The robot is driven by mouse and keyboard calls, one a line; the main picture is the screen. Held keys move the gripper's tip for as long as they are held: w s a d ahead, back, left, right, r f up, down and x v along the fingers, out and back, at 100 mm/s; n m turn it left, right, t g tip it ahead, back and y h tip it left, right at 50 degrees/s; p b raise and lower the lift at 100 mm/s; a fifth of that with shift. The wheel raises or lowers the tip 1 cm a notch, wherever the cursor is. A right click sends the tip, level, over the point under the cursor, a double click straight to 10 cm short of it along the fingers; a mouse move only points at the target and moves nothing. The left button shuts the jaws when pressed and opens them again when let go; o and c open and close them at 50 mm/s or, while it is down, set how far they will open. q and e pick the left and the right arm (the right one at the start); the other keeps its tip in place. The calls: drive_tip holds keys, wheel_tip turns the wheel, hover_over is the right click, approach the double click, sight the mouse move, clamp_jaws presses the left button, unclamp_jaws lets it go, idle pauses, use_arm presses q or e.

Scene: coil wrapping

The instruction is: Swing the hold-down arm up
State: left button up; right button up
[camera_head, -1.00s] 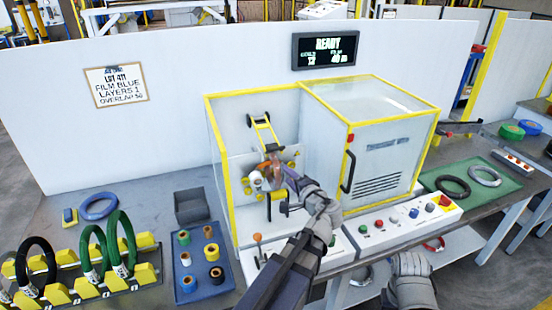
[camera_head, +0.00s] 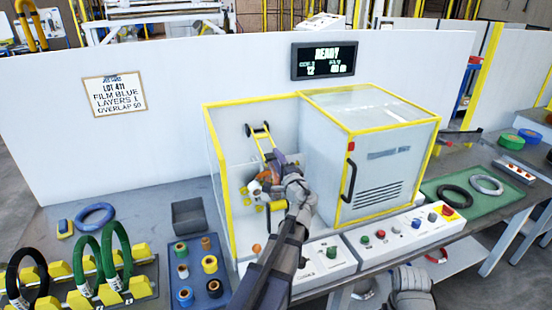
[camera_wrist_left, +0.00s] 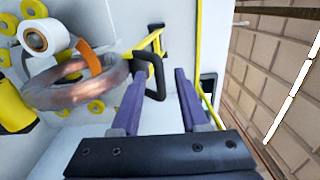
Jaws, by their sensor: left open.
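The hold-down arm is a yellow arm (camera_head: 264,143) with black ends inside the yellow-framed machine. Its lower part is hidden behind my left gripper in the head view. In the left wrist view, a black loop handle (camera_wrist_left: 153,77) shows by a yellow bar (camera_wrist_left: 150,42). My left gripper (camera_wrist_left: 160,85) is open, its two purple fingers reaching toward the handle, which appears between them; contact cannot be told. A shiny brownish coil (camera_wrist_left: 80,88) sits left of the fingers, below a film roll (camera_wrist_left: 38,38). My right gripper (camera_head: 410,285) is low at the front, its jaws unclear.
A button panel (camera_head: 400,233) runs along the front. A blue tray of small rolls (camera_head: 198,270) and a rack with coils (camera_head: 85,275) stand left. The display (camera_head: 324,60) reads READY.

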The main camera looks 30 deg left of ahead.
use_arm(q)
drive_tip(key=shift+w+a, duration=0.35)
drive_tip(key=shift+a, duration=0.15)
clamp_jaws()
idle(1.2)
